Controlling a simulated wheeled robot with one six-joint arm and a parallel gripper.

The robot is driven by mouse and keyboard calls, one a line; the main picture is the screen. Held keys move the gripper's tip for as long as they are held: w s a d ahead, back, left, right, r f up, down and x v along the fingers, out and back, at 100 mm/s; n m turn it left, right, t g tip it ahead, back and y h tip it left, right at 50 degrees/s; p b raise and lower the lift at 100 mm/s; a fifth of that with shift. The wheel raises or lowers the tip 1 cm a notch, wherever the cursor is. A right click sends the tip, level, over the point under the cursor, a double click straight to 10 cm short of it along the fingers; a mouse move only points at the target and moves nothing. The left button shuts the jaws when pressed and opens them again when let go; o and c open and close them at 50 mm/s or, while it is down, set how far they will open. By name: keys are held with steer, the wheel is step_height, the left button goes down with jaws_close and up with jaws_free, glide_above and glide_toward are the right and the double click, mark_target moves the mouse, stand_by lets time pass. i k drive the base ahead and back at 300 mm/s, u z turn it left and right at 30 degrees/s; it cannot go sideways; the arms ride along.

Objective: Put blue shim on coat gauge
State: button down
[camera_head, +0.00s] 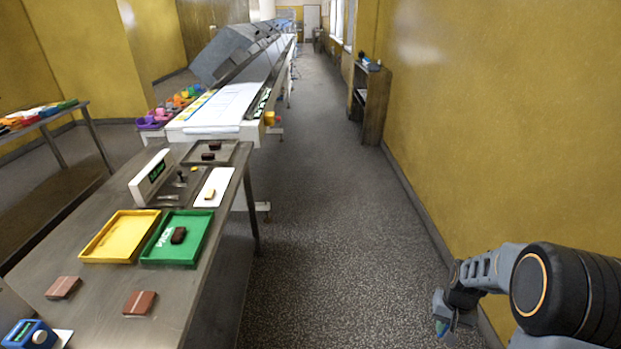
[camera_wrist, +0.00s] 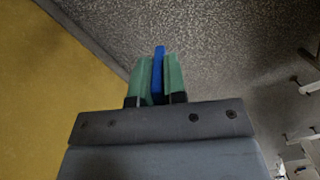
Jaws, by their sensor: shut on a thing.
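My gripper (camera_wrist: 159,78) has green fingers and is shut on the blue shim (camera_wrist: 159,52), a thin upright strip whose tip sticks out past the fingertips in the wrist view. In the head view my gripper (camera_head: 441,322) hangs at the lower right over the floor, near the yellow wall and far from the table; the shim is too small to make out there. I cannot tell for sure which thing is the coat gauge. A blue device (camera_head: 30,334) with a green display and a pale knob stands at the table's near left corner. A white unit with a green readout (camera_head: 152,178) stands farther back.
The steel table (camera_head: 95,262) holds a yellow tray (camera_head: 93,256), a green tray (camera_head: 160,256) with a dark piece, and two brown blocks. A long conveyor machine (camera_head: 222,104) lies beyond it. A wooden shelf (camera_head: 374,112) stands by the right wall. The aisle floor (camera_head: 330,230) is clear.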

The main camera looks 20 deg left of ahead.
mark_target(173, 193)
steer(key=u, duration=0.6)
steer(key=i, duration=2.95)
steer(key=u, duration=2.3)
